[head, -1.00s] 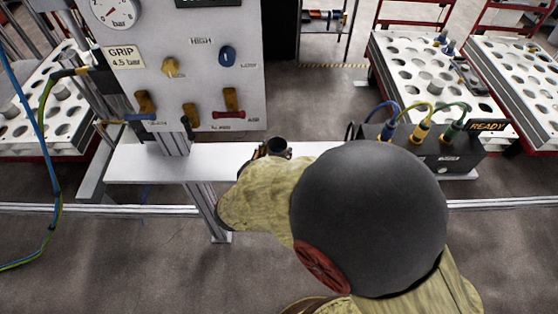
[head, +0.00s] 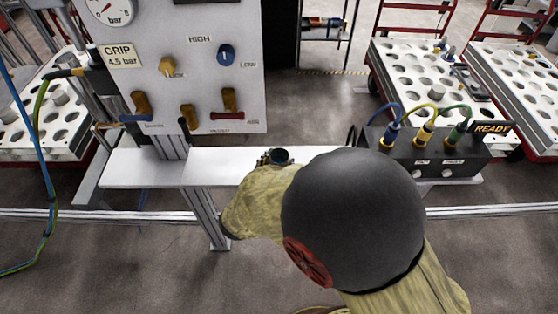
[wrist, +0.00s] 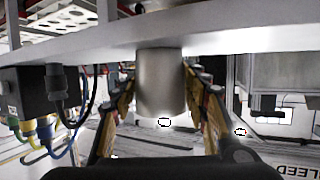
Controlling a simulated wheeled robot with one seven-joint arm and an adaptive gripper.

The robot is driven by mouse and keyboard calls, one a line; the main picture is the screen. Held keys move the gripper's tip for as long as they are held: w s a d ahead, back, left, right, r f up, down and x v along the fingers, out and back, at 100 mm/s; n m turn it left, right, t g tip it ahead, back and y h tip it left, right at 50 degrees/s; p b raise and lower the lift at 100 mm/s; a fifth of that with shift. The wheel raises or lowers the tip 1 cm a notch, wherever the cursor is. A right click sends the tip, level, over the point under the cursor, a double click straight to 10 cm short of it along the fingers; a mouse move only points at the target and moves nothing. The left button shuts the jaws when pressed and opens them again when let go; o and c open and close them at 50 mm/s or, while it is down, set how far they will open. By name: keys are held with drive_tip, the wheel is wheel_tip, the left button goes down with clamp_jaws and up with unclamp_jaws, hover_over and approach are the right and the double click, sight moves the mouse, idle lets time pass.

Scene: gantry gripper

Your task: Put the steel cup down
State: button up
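The steel cup (wrist: 160,85) is a plain grey cylinder between the two fingers of my gripper (wrist: 160,72) in the wrist view. The fingers lean in on both sides and appear to press on its wall. The wrist view is upside down, so the cup's base end meets the pale beam at the top of that picture. In the head view the cup (head: 280,155) shows its dark open mouth, upright over the white beam (head: 220,165).
A grey panel (head: 190,85) with gauge and levers stands behind the beam at left. A black connector box (head: 430,155) with blue, yellow and green cables sits on the beam's right end. Bare beam lies left of the cup. Carts with holed trays (head: 425,75) stand behind.

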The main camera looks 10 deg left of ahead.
drive_tip(key=o, duration=0.4)
drive_tip(key=shift+c, duration=0.2)
drive_tip(key=shift+r, duration=0.15)
drive_tip(key=shift+s+a+r, duration=0.1)
drive_tip(key=shift+s+r, duration=0.1)
drive_tip(key=shift+s, duration=0.1)
drive_tip(key=p+v, duration=0.4)
drive_tip(key=v, duration=0.7)
drive_tip(key=shift+s, duration=0.2)
